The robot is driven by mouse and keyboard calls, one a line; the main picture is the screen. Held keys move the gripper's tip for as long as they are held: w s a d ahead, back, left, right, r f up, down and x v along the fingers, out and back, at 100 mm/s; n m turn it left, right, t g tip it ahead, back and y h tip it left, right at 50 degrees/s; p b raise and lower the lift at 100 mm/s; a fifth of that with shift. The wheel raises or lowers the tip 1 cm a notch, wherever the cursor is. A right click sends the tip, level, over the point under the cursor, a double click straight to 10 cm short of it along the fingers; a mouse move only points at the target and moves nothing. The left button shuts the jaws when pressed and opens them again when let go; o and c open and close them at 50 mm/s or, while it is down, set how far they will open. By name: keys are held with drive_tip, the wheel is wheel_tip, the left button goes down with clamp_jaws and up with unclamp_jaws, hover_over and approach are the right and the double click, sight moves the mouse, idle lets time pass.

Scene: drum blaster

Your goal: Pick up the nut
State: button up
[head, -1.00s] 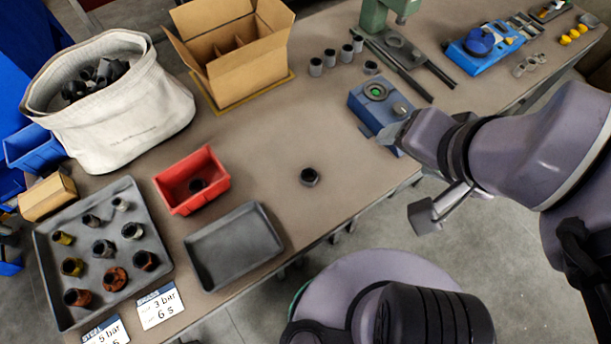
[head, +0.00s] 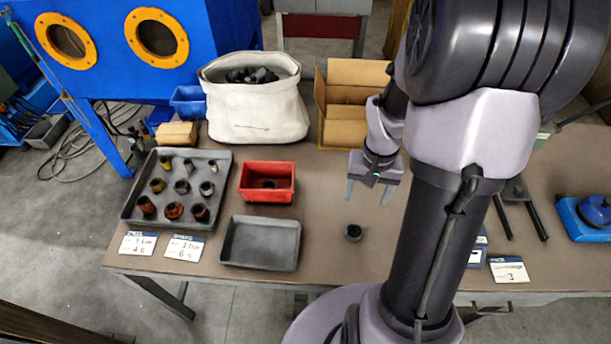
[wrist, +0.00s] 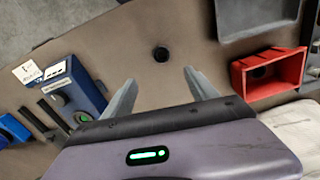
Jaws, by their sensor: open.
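A small dark nut (head: 353,232) sits alone on the brown table, right of the empty grey tray and near the front edge. In the wrist view the nut (wrist: 161,54) lies ahead of my fingers, roughly midway between their lines, with a hollow centre. My gripper (head: 368,195) is open and empty, fingers pointing down above the table. In the head view it is behind and slightly right of the nut. It also shows in the wrist view, with its fingers (wrist: 160,80) spread apart. Nothing touches the nut.
A red bin (head: 267,196) with a dark piece inside and an empty grey tray (head: 225,256) stand left. Farther left is a tray (head: 222,163) of several rusty and dark fittings. A white bag (head: 255,128) and cardboard box (head: 345,135) stand behind. Table around the nut is clear.

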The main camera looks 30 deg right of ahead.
drive_tip(key=b, duration=0.5)
hover_over(355, 228)
drive_tip(key=s+a, duration=0.1)
drive_tip(key=s, duration=0.1)
drive_tip(key=f, duration=1.2)
drive_tip(key=shift+w+f, duration=0.1)
drive_tip(key=shift+w, duration=0.15)
drive_tip(key=f+b, duration=0.1)
drive_tip(key=f, duration=0.1)
drive_tip(key=f+b, duration=0.1)
drive_tip(key=f, duration=0.1)
drive_tip(key=f+b, duration=0.1)
drive_tip(key=shift+w+a+f, duration=0.15)
drive_tip(key=shift+w+f, duration=0.1)
drive_tip(key=shift+f, duration=0.15)
drive_tip(key=shift+r, duration=0.1)
clamp_jaws()
